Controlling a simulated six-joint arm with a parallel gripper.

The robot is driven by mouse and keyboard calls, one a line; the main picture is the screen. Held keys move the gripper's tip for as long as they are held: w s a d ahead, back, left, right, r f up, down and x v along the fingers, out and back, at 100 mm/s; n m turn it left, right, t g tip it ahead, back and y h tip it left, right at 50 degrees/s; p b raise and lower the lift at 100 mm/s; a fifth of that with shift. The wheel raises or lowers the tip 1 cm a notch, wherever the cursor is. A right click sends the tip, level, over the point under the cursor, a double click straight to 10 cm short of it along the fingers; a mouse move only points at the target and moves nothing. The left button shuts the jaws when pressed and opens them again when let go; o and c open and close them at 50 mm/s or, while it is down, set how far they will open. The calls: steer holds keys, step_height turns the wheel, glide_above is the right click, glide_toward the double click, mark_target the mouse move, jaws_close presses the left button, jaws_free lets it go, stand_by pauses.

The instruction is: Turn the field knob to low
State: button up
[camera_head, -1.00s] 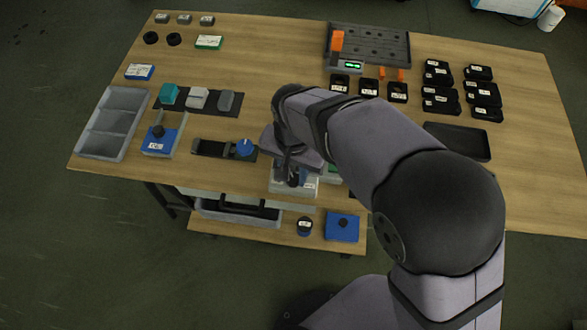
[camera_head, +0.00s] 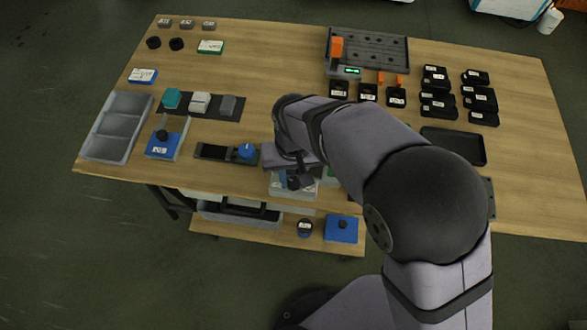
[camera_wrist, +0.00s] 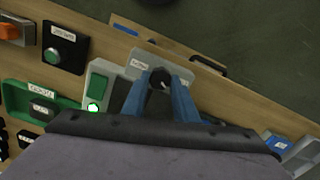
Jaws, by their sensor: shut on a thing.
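In the wrist view, a black knob (camera_wrist: 158,76) stands on a light grey panel (camera_wrist: 118,70) with a small white label that is too blurred to read. My gripper (camera_wrist: 160,82) has its two blue fingers closed around this knob. A small pale mark shows on the knob between the fingertips; its exact pointing is hard to tell. In the head view, my gripper (camera_head: 293,180) is over the panel at the table's front edge, and my arm hides most of the panel and knob.
A black strip with a blue knob (camera_head: 246,151) lies just left of my gripper. A blue box with a black knob (camera_head: 162,136) is farther left. In the wrist view, a black box with a green button (camera_wrist: 53,57) and a green unit (camera_wrist: 20,92) lie left of the panel.

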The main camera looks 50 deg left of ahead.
mark_target(293, 181)
steer(key=shift+a, duration=0.1)
stand_by(0.3)
steer(key=o, duration=1.1)
steer(key=shift+c, duration=0.2)
steer(key=shift+r+b, duration=0.55)
steer(key=shift+r, duration=3.15)
